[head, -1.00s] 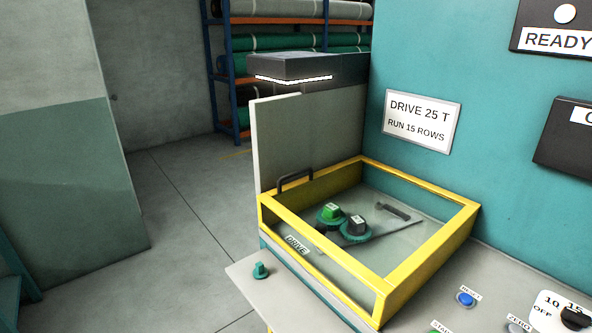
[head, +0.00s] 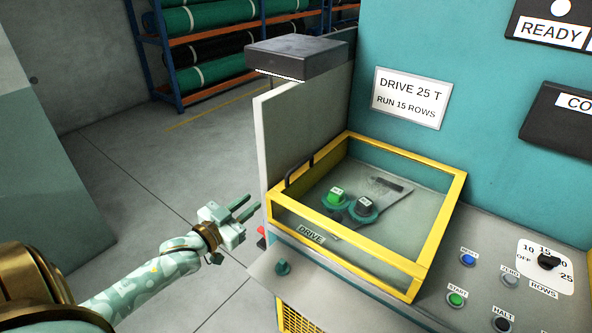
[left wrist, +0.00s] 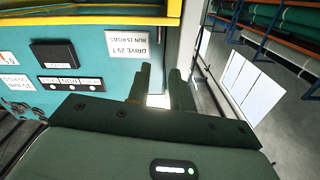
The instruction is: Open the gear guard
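The gear guard (head: 345,237) is a clear cover with a yellow frame, lying closed over the gears on the machine's deck. The left wrist view shows the gap between the fingers (left wrist: 160,88) and a yellow edge (left wrist: 90,12) at the top. My right gripper is out of view.
The grey upright panel (head: 290,130) and a dark box (head: 296,56) stand behind the handle. Buttons and a rows dial (head: 548,261) are at right. The floor at left is clear.

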